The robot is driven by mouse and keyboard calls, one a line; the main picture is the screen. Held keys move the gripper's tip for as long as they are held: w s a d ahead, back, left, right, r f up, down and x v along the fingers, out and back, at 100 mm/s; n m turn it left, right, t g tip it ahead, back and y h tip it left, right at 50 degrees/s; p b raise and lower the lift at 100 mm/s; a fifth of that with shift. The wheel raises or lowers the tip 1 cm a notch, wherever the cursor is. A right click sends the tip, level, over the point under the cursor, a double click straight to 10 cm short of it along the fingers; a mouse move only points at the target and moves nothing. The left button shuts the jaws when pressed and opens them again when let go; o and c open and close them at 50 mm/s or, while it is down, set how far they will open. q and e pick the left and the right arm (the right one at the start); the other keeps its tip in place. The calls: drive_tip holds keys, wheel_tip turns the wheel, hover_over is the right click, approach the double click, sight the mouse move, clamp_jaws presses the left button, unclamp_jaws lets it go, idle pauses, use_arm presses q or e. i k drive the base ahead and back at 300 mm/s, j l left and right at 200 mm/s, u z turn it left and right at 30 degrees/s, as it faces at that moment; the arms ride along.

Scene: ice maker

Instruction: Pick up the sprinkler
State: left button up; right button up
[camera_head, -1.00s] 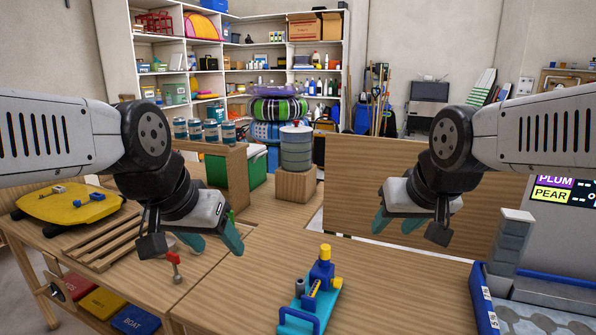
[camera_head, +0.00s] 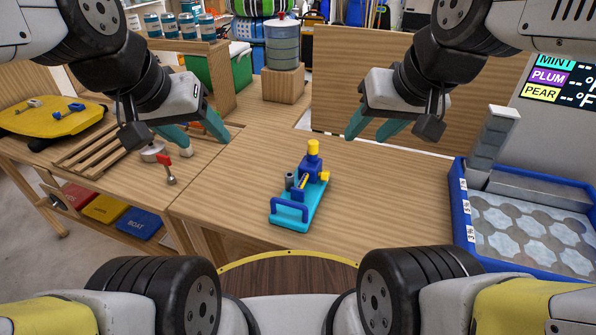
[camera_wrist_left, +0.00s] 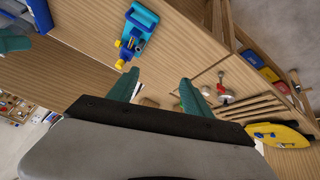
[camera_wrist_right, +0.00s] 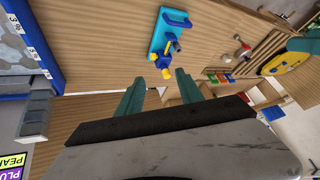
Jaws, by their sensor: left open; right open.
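No part is labelled as the sprinkler. The likeliest match is a blue and teal device with a yellow cap, yellow knob and looped blue handle (camera_head: 298,205), upright on the wooden table. It also shows in the left wrist view (camera_wrist_left: 138,30) and the right wrist view (camera_wrist_right: 163,36). A small red-topped metal piece (camera_head: 168,172) stands farther left. My left gripper (camera_head: 206,145) is open and empty, above the table to the left of the device. My right gripper (camera_head: 366,137) is open and empty, to its right and behind it. Neither touches the device.
A blue-rimmed tray (camera_head: 460,215) with grey hexagonal pieces is at the right, beside a grey stacked column (camera_head: 488,145). A wooden slatted rack (camera_head: 95,150) and yellow platform (camera_head: 55,112) are at the left. A wooden panel (camera_head: 345,90) stands behind. The table around the device is clear.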

sight(302, 185)
drive_tip(key=j+z, duration=0.1)
drive_tip(key=z, duration=0.3)
drive_tip(key=j+z, duration=0.1)
drive_tip(key=z, duration=0.3)
drive_tip(key=j+z, duration=0.1)
drive_tip(key=z, duration=0.3)
drive_tip(key=j+z, duration=0.1)
drive_tip(key=z, duration=0.3)
drive_tip(key=k+j+z, duration=0.15)
drive_tip(key=j+z, duration=0.2)
drive_tip(key=j, duration=0.15)
drive_tip(key=k+j+z, duration=0.3)
drive_tip(key=j, duration=0.15)
drive_tip(key=k+j+z, duration=0.2)
drive_tip(key=j+z, duration=0.15)
drive_tip(key=k+j, duration=0.65)
drive_tip(key=i+j+z, duration=0.05)
drive_tip(key=j, duration=0.05)
